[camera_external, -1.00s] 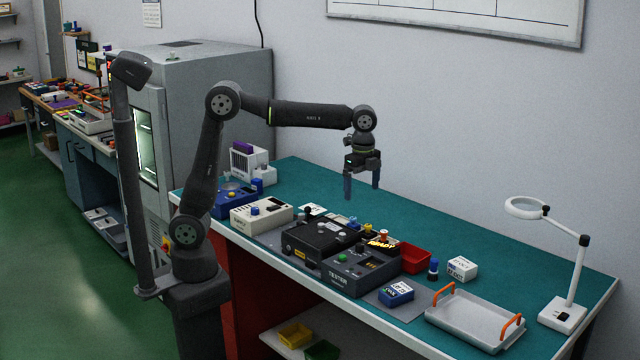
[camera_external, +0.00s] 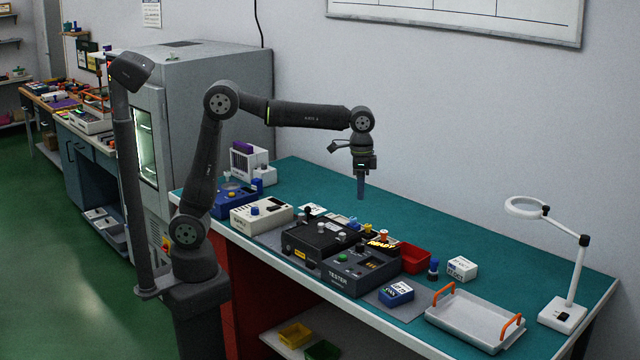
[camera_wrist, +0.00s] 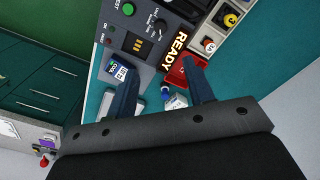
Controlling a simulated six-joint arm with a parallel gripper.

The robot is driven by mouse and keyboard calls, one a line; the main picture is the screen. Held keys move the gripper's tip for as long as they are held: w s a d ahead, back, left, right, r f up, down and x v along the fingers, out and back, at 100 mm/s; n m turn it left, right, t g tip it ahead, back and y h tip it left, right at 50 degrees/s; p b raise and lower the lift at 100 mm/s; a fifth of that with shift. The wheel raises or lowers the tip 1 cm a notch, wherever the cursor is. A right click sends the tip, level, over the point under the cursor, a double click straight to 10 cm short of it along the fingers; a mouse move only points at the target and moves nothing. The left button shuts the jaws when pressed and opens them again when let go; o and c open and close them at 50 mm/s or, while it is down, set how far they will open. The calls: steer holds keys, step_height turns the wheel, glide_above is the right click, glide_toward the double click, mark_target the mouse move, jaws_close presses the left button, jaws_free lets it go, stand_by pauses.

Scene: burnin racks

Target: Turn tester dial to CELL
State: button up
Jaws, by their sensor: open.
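The tester (camera_external: 347,286) is a dark grey box near the bench's front edge, with a green button and a small display on top. Its dial (camera_external: 361,249) is a small dark knob on the top panel. In the wrist view the dial (camera_wrist: 160,25) shows near the top, with small white labels beside it; its setting is too small to read. My gripper (camera_external: 361,196) is open and empty, pointing down, above and apart from the tester. In the wrist view its two fingers (camera_wrist: 160,68) are spread, with the tester's panel beyond them.
A black lidded fixture (camera_external: 315,240) adjoins the tester on the left. A lit READY sign (camera_external: 382,243) and a red bin (camera_external: 415,258) are behind it. A blue box (camera_external: 396,293) sits to its right, then a grey tray (camera_external: 475,318) with orange handles.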

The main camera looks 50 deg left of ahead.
steer(key=n, duration=1.2)
glide_toward(360, 244)
step_height(360, 244, down, 8)
steer(key=shift+d+f, duration=0.1)
steer(key=shift+f, duration=0.15)
steer(key=c, duration=1)
